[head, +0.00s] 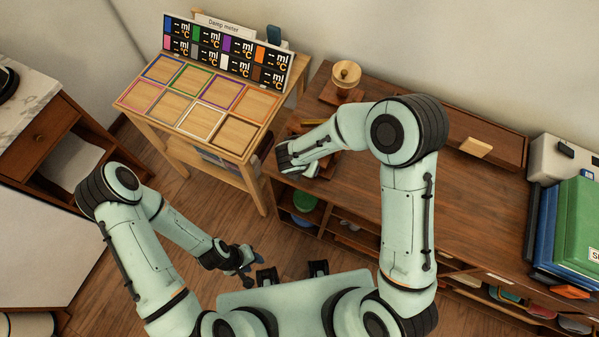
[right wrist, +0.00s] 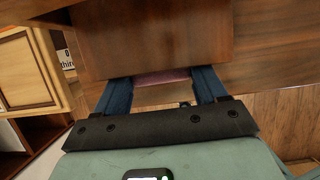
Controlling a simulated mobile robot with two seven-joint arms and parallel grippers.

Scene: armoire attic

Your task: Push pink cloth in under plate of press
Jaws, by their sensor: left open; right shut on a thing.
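The pink cloth (right wrist: 163,76) shows in the right wrist view as a thin strip between the blue fingertips of my right gripper (right wrist: 162,82). The gripper is shut on it. A dark wooden board (right wrist: 155,35), which looks like the plate of the press, lies just beyond and partly hides the cloth. In the head view my right gripper (head: 292,160) is at the left end of the dark cabinet; the cloth is hidden there. A round wooden knob (head: 346,73) stands behind it, seemingly part of the press. My left gripper (head: 250,268) is open and empty, low over the floor.
A small table (head: 262,137) with coloured square frames and a damp meter panel (head: 227,52) stands left of the cabinet (head: 470,200). A small light block (head: 475,147) lies on the cabinet's back ledge. Green and blue cases (head: 570,225) stand at its right end. The cabinet's middle top is largely clear.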

